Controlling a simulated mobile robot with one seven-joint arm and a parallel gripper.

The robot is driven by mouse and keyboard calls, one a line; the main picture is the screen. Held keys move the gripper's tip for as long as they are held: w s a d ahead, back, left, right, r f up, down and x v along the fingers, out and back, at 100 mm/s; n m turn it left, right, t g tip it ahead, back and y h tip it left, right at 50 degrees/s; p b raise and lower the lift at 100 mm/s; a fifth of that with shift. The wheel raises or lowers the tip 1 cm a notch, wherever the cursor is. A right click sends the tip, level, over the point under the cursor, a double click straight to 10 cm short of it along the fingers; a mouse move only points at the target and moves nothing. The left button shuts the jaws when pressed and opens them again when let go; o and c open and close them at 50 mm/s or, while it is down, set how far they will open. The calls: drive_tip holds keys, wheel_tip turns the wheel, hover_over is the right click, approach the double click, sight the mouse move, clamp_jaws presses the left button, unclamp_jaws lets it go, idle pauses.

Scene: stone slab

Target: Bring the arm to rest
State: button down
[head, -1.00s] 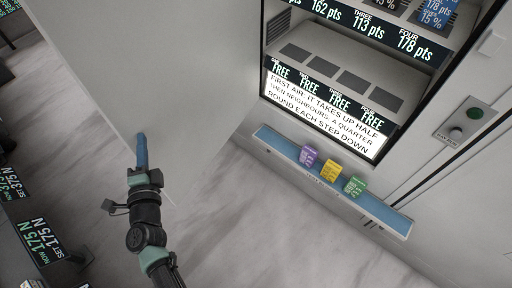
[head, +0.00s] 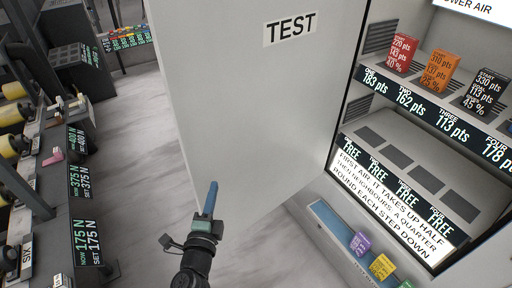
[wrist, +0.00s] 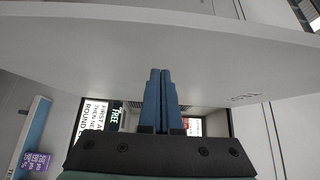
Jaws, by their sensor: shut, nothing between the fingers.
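My gripper (head: 210,199) has blue fingers and is in front of the large pale panel marked TEST (head: 250,110) in the head view. The fingers point up in the picture. In the wrist view my gripper (wrist: 160,75) shows its two blue fingers side by side, closed together with nothing between them. The same pale panel (wrist: 80,35) spans the upper part of the wrist view. Whether the fingertips touch the panel cannot be told.
A cabinet to the right holds red (head: 401,52), orange (head: 440,71) and black (head: 482,92) boxes. Below is a blue ledge (head: 330,222) with purple (head: 360,243), yellow (head: 381,266) and green boxes. Machines with 175 N displays (head: 87,240) stand left. Grey floor (head: 130,150) lies between, clear.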

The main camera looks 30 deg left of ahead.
drive_tip(key=s+a, duration=0.1)
drive_tip(key=s, duration=0.9)
drive_tip(key=shift+s, duration=0.15)
drive_tip(key=w+d+r+n+t+y, duration=0.2)
drive_tip(key=w+r+n, duration=0.1)
drive_tip(key=r, duration=0.8)
drive_tip(key=w+d+r+n+t+y, duration=0.1)
drive_tip(key=w+d+r+n, duration=0.25)
drive_tip(key=r, duration=0.65)
drive_tip(key=w+d+r+n+t+y, duration=0.1)
drive_tip(key=w+r+n+t+y, duration=0.2)
drive_tip(key=r, duration=0.8)
drive_tip(key=d+r+n+t+h, duration=0.15)
drive_tip(key=d+r+n, duration=0.45)
drive_tip(key=d+r, duration=0.8)
drive_tip(key=s+d+r+m+t+h, duration=0.1)
drive_tip(key=s+d+r+h, duration=0.2)
drive_tip(key=d+r+h, duration=0.3)
drive_tip(key=s+d+r+m+t+h, duration=0.1)
drive_tip(key=s+d+r+t+h, duration=0.1)
drive_tip(key=s+d+r+h, duration=0.2)
drive_tip(key=shift+s+d+r+h, duration=0.15)
drive_tip(key=shift+d+r+h, duration=0.8)
drive_tip(key=shift+d, duration=0.2)
